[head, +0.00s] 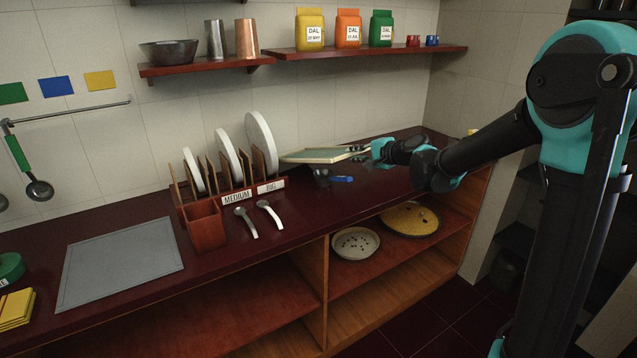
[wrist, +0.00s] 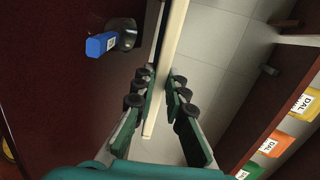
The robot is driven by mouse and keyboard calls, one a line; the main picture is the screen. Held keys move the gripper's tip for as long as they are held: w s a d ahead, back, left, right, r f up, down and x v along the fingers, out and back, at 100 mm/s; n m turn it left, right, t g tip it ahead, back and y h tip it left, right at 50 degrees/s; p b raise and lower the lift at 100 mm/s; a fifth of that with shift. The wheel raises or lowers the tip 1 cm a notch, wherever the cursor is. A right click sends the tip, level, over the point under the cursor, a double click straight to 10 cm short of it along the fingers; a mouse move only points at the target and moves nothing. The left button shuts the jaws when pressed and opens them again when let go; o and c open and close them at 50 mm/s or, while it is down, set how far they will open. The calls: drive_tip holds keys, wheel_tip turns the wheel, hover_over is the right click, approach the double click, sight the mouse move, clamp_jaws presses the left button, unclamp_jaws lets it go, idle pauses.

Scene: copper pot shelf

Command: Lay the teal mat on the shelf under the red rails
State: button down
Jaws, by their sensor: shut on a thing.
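My gripper (head: 368,152) is shut on a flat pale board (head: 318,155) with a cream edge and a greyish-green face. It holds the board by one end above the back right of the dark red counter. In the wrist view the fingers (wrist: 159,98) close on both sides of the board's cream edge (wrist: 173,45). No clearly teal mat shows; a grey mat (head: 120,262) lies flat on the counter at left. No distinct red rails show. The wall shelf (head: 285,54) and the lower shelf (head: 375,278) are reddish wood.
A rack (head: 205,205) with white plates and boards stands left of the held board. Two spoons (head: 268,215) lie in front of the rack. Two round plates (head: 356,243) (head: 409,219) sit on the lower shelf.

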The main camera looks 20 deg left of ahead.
drive_tip(key=shift+f, duration=0.7)
drive_tip(key=c, duration=1.7)
unclamp_jaws()
drive_tip(key=v, duration=0.8)
